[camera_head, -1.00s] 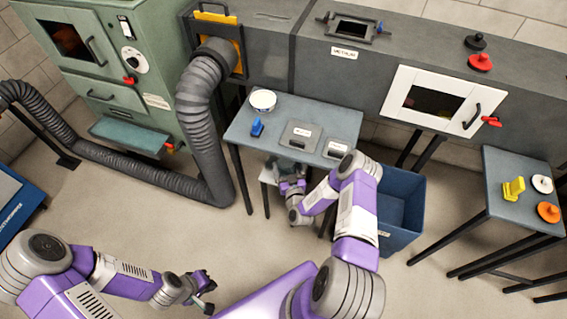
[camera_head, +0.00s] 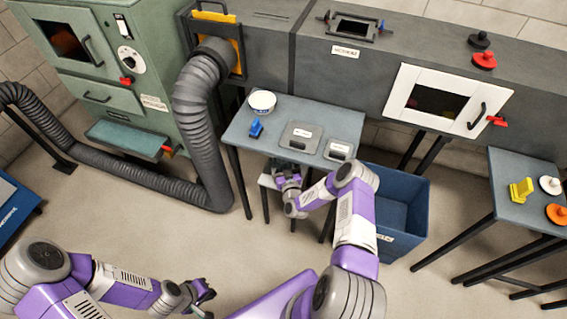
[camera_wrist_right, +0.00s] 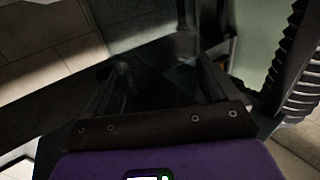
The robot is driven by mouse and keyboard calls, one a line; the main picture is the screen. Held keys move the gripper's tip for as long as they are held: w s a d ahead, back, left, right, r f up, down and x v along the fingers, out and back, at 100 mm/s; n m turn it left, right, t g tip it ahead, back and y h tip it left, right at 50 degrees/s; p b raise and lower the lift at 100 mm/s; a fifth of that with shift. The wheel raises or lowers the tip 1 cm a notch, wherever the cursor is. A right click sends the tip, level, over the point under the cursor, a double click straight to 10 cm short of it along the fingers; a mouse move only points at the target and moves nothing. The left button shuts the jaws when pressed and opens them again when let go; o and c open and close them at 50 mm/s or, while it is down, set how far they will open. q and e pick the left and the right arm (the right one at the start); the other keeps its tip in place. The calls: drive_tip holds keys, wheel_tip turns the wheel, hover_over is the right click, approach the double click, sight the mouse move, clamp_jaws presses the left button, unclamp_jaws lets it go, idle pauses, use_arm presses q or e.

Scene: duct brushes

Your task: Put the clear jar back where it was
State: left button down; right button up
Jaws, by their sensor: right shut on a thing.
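My right gripper (camera_head: 287,176) is low at the front edge of the grey table, by a small pale stand (camera_head: 266,181) partly under it. In the right wrist view its two dark fingers (camera_wrist_right: 160,85) are shut on a see-through thing, which looks like the clear jar (camera_wrist_right: 158,62). The jar's outline is dim, and I cannot tell whether it touches a surface below. In the head view the jar is hard to make out beside the gripper and the table edge. My left gripper (camera_head: 204,297) is open and empty over the floor, far from the jar.
The grey table (camera_head: 240,128) holds a white bowl (camera_head: 262,101), a blue brush (camera_head: 256,128) and two grey labelled plates. A blue bin (camera_head: 400,205) stands right of it. A ribbed hose (camera_head: 200,110) runs close on the left. A side table (camera_head: 520,165) stands at right.

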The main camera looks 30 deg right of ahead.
drive_tip(key=o, duration=0.9)
drive_tip(key=shift+f, duration=0.1)
drive_tip(key=shift+r, duration=0.2)
drive_tip(key=p+v, duration=0.4)
drive_tip(key=v, duration=0.7)
drive_tip(key=s+a+f+n+g+y, duration=0.25)
drive_tip(key=a+g+y, duration=0.55)
drive_tip(key=a, duration=0.7)
drive_tip(key=s+a+r+g, duration=0.1)
drive_tip(key=s+a+g, duration=0.1)
drive_tip(key=s, duration=0.3)
drive_tip(key=s+a+r+m+g+y, duration=0.1)
drive_tip(key=s+a+r+g, duration=0.1)
drive_tip(key=s+g, duration=0.2)
drive_tip(key=s+a+r+m+g, duration=0.1)
drive_tip(key=s+a+r+g, duration=0.1)
drive_tip(key=s, duration=0.6)
drive_tip(key=shift+s+a+g, duration=0.15)
drive_tip(key=shift+a+g, duration=0.25)
drive_tip(key=shift+a, duration=0.05)
